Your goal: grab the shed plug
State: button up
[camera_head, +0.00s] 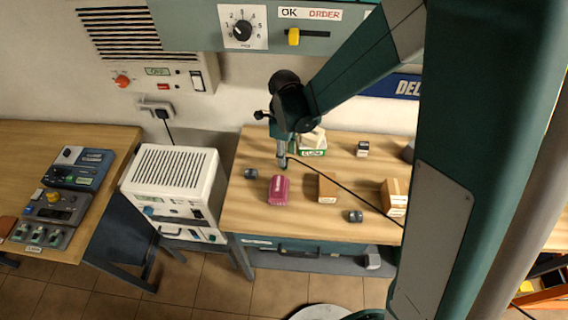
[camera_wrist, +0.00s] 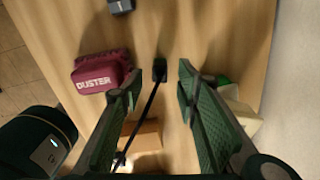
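A small black plug (camera_wrist: 160,69) lies on the wooden bench, with a thin black cable (camera_wrist: 140,122) trailing from it. No label on it is readable. In the wrist view my gripper (camera_wrist: 158,76) is open, with its two green fingers on either side of the plug and a gap to each. In the head view my gripper (camera_head: 283,160) points down over the back left part of the bench (camera_head: 256,219), at the cable's end; the plug itself is hard to make out there. Another black plug (camera_head: 162,114) sits in the wall socket.
A maroon duster (camera_wrist: 103,72) lies close left of the fingers. A cardboard-coloured block (camera_head: 327,188), a white-and-green box (camera_head: 312,150) and small dark items (camera_head: 355,216) stand around. A white vented unit (camera_head: 170,172) stands left of the bench.

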jog(key=shift+f, duration=0.1)
jog(key=shift+f, duration=2.5)
jog(key=c, duration=1)
